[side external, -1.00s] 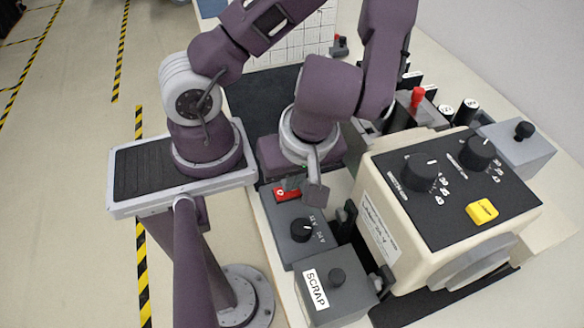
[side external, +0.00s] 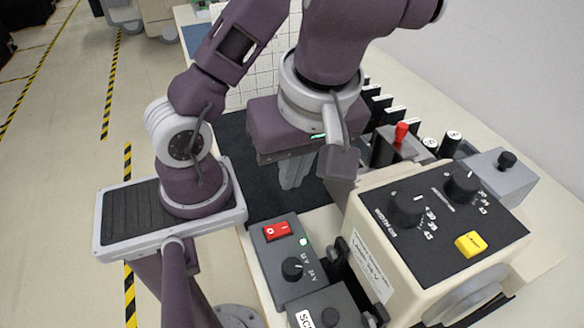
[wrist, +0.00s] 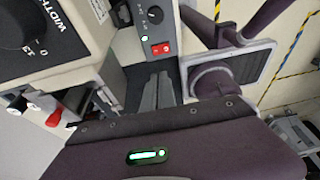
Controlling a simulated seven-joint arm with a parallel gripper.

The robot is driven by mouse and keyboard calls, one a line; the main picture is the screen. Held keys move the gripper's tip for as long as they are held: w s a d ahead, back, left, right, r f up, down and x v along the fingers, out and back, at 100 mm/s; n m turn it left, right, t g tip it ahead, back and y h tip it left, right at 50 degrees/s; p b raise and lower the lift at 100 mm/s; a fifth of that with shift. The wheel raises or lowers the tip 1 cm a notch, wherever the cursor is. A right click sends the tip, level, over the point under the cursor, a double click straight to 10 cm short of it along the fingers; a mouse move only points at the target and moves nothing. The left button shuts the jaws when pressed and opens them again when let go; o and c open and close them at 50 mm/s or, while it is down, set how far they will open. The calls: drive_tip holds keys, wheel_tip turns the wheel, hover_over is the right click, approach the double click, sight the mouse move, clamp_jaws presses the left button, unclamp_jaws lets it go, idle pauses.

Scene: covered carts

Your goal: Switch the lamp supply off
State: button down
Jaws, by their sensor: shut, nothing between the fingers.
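The lamp supply is a dark grey box (side external: 268,258) at the front of the bench, left of the big cream machine. On its top are a red rocker switch (side external: 277,231) with white marks, a small pale, bright indicator (side external: 303,241) and a black knob (side external: 292,268). Which side of the rocker is down I cannot tell. My gripper (side external: 294,178) is shut and empty, above the dark mat behind the supply and apart from the switch. In the wrist view, the fingers (wrist: 157,92) point toward the red switch (wrist: 160,49), with the bright indicator (wrist: 145,38) beside it.
The cream machine (side external: 372,268) with knobs and a yellow button (side external: 470,244) stands close on the right. A grey box labelled SCRAP (side external: 330,308) adjoins the supply in front. A red-handled part (side external: 401,132) stands behind the machine. The dark mat (side external: 235,150) has free room.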

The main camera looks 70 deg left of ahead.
drive_tip(key=shift+s, duration=0.1)
drive_tip(key=shift+s+a, duration=0.15)
drive_tip(key=shift+s, duration=0.45)
drive_tip(key=shift+f, duration=0.1)
approach(270, 228)
drive_tip(key=x, duration=0.5)
drive_tip(key=shift+a, duration=0.3)
drive_tip(key=shift+f, duration=0.75)
